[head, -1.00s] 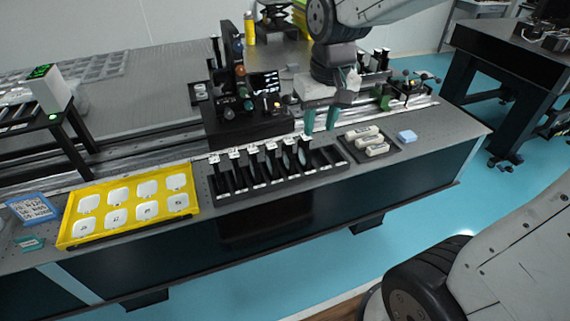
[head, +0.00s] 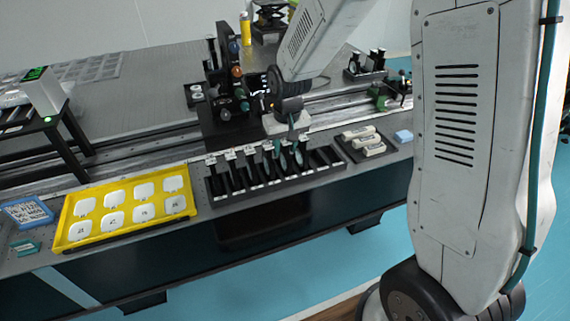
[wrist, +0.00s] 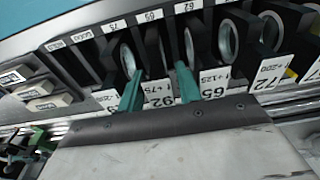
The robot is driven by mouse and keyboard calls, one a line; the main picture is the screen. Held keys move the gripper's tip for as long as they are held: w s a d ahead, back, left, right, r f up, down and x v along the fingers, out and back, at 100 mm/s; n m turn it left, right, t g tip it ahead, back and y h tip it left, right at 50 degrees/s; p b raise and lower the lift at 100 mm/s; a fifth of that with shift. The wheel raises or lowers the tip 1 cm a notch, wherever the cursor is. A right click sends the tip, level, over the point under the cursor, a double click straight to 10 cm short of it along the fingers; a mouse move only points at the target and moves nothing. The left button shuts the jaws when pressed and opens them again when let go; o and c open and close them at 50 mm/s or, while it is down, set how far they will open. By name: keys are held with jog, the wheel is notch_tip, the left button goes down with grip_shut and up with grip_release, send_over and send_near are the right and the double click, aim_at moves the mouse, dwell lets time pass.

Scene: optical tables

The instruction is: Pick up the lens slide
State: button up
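Several dark lens slides with round lenses and white labels stand upright in the black rack (head: 225,190). In the head view, my gripper (head: 289,147) is low over the slides near the rack's right part, its teal fingers at the tops of the slides. A gap seems to show beside the slide; contact cannot be told. Neighbouring slides (wrist: 225,38) stand on both sides. The lower parts of the slides are hidden in the rack.
A yellow tray (head: 72,236) with several white pieces lies left of the rack. An optical assembly (head: 228,95) stands behind. Neighbouring slides leave little room around my fingers.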

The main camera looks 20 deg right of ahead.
jog(key=shift+f, duration=0.75)
grip_shut()
jog(key=shift+r, duration=0.1)
